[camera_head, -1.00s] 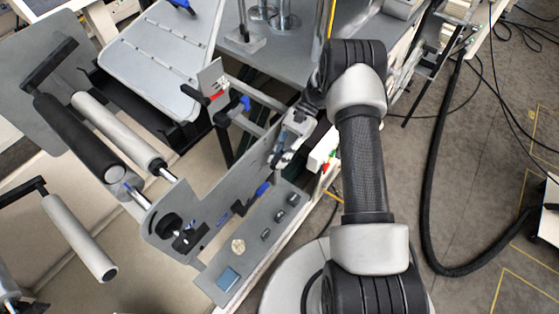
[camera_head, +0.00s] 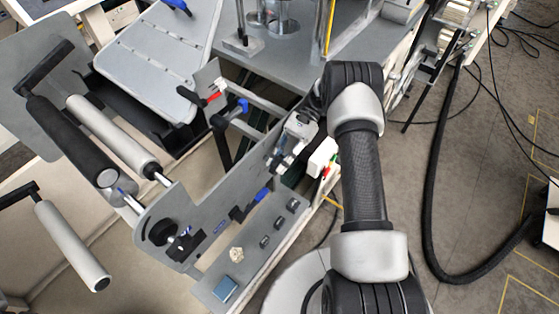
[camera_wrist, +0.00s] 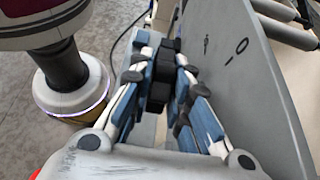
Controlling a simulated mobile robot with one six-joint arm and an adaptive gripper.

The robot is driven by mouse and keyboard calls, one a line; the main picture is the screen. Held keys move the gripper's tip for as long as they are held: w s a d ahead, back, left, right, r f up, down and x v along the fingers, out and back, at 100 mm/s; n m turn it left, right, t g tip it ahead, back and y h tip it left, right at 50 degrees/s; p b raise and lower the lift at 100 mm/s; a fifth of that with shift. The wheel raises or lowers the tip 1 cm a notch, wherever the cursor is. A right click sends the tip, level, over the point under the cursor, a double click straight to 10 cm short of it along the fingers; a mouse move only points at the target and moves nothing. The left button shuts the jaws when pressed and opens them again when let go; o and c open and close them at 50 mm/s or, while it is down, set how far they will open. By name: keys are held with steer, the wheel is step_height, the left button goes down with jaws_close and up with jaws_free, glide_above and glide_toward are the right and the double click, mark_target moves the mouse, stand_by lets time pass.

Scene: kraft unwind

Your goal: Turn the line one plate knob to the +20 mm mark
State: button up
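My gripper (camera_head: 277,168) is over the right end of the grey side plate (camera_head: 213,217), above the ledge with small black knobs (camera_head: 278,223). In the wrist view, the blue and white fingers of my gripper (camera_wrist: 162,45) stand apart. Dark blocks (camera_wrist: 158,92) show between them; I cannot tell whether the fingers touch these. The side plate (camera_wrist: 235,75) rises close to the right finger. A round black knob (camera_head: 163,232) is at the plate's left end, far from my gripper. Which knob is the line one plate knob, and any +20 mm mark, I cannot make out.
A cream knob (camera_head: 236,254) and a blue square (camera_head: 225,288) are on the ledge's near part. A blue-ended handle (camera_head: 263,194) lies by the plate. Rollers (camera_head: 115,138) stand at left. A white box (camera_head: 322,157) is just right of my gripper.

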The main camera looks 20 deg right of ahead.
steer(key=o, duration=0.3)
steer(key=shift+o, duration=0.2)
steer(key=v, duration=0.7)
steer(key=shift+d, duration=0.2)
steer(key=shift+w+r, duration=0.15)
steer(key=shift+r, duration=0.05)
